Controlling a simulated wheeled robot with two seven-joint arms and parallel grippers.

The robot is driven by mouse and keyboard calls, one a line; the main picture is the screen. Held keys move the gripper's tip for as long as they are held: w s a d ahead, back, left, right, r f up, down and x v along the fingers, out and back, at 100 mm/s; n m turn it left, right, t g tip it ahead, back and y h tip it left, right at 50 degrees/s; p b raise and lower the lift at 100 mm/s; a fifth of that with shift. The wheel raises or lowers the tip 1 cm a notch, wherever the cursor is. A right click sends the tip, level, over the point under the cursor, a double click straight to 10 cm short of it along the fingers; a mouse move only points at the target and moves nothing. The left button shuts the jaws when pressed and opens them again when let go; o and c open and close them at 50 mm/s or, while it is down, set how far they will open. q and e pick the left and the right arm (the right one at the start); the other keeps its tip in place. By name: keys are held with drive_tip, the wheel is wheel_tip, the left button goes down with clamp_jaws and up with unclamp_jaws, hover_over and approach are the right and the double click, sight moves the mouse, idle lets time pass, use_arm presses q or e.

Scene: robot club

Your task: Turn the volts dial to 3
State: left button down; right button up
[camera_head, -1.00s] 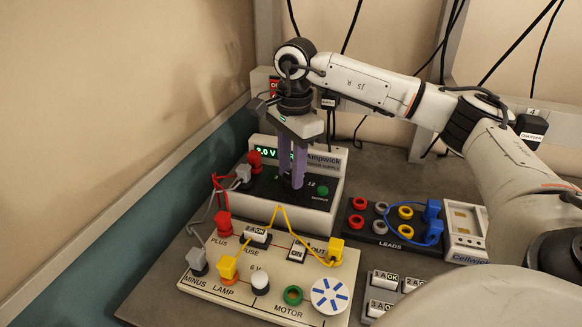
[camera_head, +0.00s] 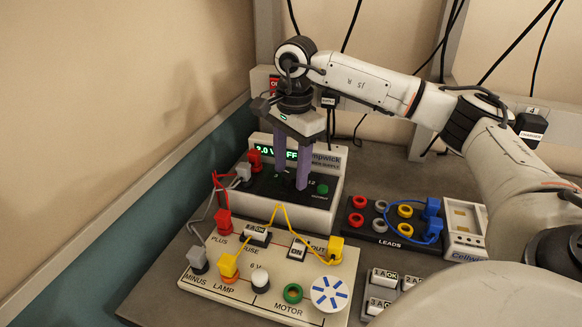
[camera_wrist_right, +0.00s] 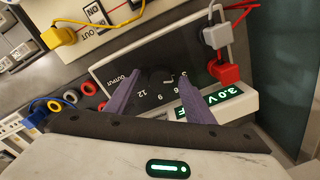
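The Ampwick power supply (camera_head: 322,195) stands at the back of the bench. Its green display (camera_head: 277,151) shows a voltage and part of "OFF"; in the right wrist view the display (camera_wrist_right: 222,101) reads 3.0 V. My right gripper (camera_head: 291,186) points down over the supply's dark panel, its purple fingers apart. In the right wrist view the black volts dial (camera_wrist_right: 160,76) lies between the spread fingertips (camera_wrist_right: 160,74), near the printed 6, 9 and 12. Its pointer is hard to make out. My left gripper is not in view.
A white circuit board (camera_head: 207,285) with yellow, red and grey leads stands in front of the supply. A leads rack (camera_head: 378,238) and labelled fuses (camera_head: 384,280) lie to the right. Red and grey plugs (camera_head: 254,159) stand close to the fingers on the left.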

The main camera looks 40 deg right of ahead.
sight(293, 176)
drive_tip(key=shift+r, duration=0.1)
wheel_tip(293, 176, up, 10)
drive_tip(key=shift+s, duration=0.3)
idle(0.6)
